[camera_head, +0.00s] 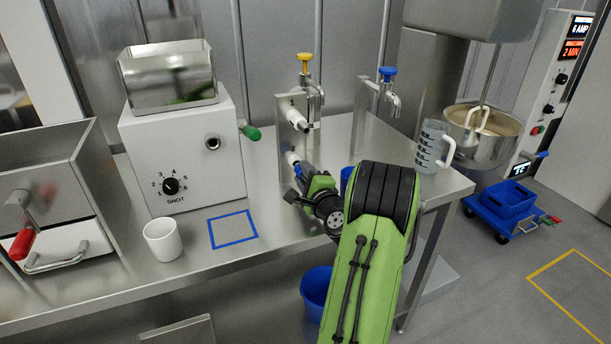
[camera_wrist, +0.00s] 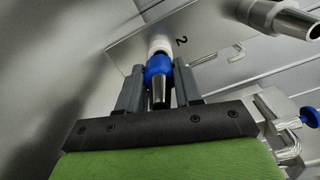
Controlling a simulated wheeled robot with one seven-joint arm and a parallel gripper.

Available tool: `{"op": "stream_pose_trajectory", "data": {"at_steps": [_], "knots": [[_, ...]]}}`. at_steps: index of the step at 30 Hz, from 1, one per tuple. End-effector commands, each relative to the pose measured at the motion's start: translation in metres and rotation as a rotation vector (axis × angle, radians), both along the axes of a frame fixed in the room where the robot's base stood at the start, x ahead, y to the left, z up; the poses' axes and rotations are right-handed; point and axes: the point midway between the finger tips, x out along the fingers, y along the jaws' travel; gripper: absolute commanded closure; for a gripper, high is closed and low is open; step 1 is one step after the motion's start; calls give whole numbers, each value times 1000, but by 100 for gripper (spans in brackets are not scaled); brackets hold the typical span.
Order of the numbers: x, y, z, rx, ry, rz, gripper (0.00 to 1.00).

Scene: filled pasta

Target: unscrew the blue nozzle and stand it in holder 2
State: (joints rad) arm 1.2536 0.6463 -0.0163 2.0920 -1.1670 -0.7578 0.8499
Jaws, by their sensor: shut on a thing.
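The blue nozzle (camera_wrist: 158,75), with a blue collar and a dark metal tip, is between the fingers of my gripper (camera_wrist: 158,92) in the wrist view. My gripper is shut on it. The nozzle is in line with the white peg of holder 2 (camera_wrist: 161,43), beside the printed "2"; I cannot tell how far it is seated. In the head view my gripper (camera_head: 297,184) is at the lower part of the upright holder plate (camera_head: 286,139), just below the lower white peg (camera_head: 292,158).
The white machine (camera_head: 187,155) with a bare round outlet (camera_head: 212,142) and green handle (camera_head: 250,132) stands left. A white cup (camera_head: 162,240) and a blue square outline (camera_head: 232,229) are in front. Taps (camera_head: 390,88) stand behind; a jug (camera_head: 431,148) is at right.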

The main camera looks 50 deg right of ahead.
Motion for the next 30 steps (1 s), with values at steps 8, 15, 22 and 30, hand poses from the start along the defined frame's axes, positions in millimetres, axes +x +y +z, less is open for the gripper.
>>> {"op": "stream_pose_trajectory", "data": {"at_steps": [8, 15, 22, 30], "knots": [[6, -3, 0, 0, 1, 1, 100], [10, -6, 1, -1, 0, 1, 100], [15, -8, 1, 0, 0, 1, 100], [18, -10, 0, -1, 1, 0, 100]]}}
